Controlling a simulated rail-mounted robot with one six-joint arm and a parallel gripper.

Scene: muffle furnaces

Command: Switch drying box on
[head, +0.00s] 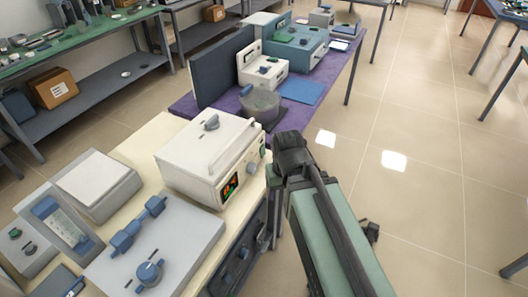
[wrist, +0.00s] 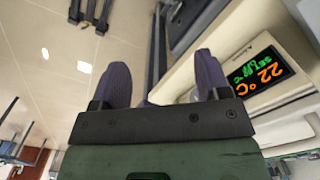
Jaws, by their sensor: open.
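The drying box is most likely the white box (head: 205,160) on the near bench in the head view. Its front has a lit display (head: 230,187) and a round knob (head: 252,168). In the wrist view the display (wrist: 262,75) shows tilted, with an orange "22 °C" and smaller green text. My gripper (wrist: 162,72) is open in the wrist view, with two dark purple fingers apart and nothing between them. It is close to the box front, left of the display in that view. I cannot make out its fingertips in the head view. No power switch is clearly identifiable.
A grey hotplate-like device (head: 180,245) with a blue knob stands nearer on the bench. A grey round-topped vessel (head: 260,103) and a white device (head: 262,70) stand behind on the purple bench. Open tiled floor (head: 420,130) lies to the right.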

